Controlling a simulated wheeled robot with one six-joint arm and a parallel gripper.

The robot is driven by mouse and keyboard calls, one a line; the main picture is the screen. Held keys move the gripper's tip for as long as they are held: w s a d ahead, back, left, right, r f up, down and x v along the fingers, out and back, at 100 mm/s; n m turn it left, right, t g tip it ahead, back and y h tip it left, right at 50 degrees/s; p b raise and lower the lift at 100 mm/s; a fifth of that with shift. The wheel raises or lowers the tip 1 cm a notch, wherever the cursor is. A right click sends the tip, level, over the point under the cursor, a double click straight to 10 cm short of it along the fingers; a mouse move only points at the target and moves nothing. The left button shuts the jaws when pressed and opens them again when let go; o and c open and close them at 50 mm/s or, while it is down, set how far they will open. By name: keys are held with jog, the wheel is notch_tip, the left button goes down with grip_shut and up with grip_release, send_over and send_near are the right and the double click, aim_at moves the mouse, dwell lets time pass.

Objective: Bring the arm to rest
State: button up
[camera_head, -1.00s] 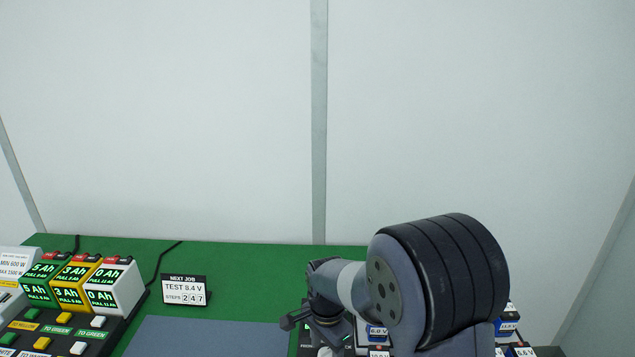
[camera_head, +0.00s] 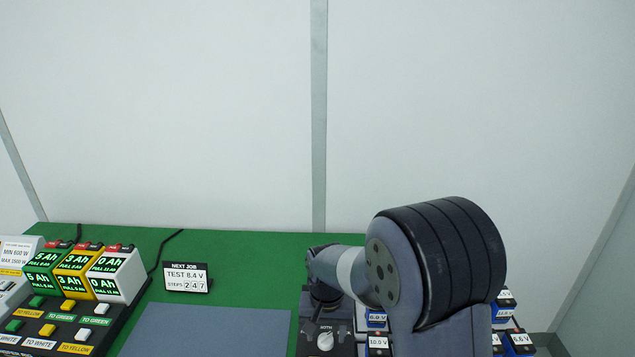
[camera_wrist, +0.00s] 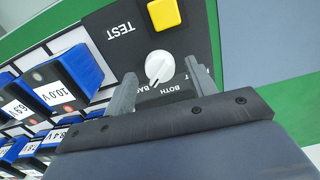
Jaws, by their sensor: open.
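My gripper (camera_wrist: 160,92) shows in the wrist view with its two fingers apart and nothing between them. It is over a dark control panel (camera_wrist: 125,60). A white rotary knob (camera_wrist: 160,66) lies just past the fingertips, and I cannot tell whether they touch it. A yellow button (camera_wrist: 163,13) is beyond the knob, beside the word TEST. In the head view my arm (camera_head: 395,280) reaches over the right part of the green table (camera_head: 235,250), and the knob (camera_head: 325,341) shows below the wrist. The fingers are hidden there.
Several blue labelled batteries (camera_wrist: 75,75) stand in a rack close to the gripper. At the left are three Ah display blocks (camera_head: 85,270) and a button panel (camera_head: 60,328). A NEXT JOB sign (camera_head: 186,277) stands behind a clear grey mat (camera_head: 205,330).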

jog(key=n, duration=0.5)
jog(key=shift+p, duration=0.35)
jog(key=n, duration=0.5)
jog(key=shift+p, duration=0.35)
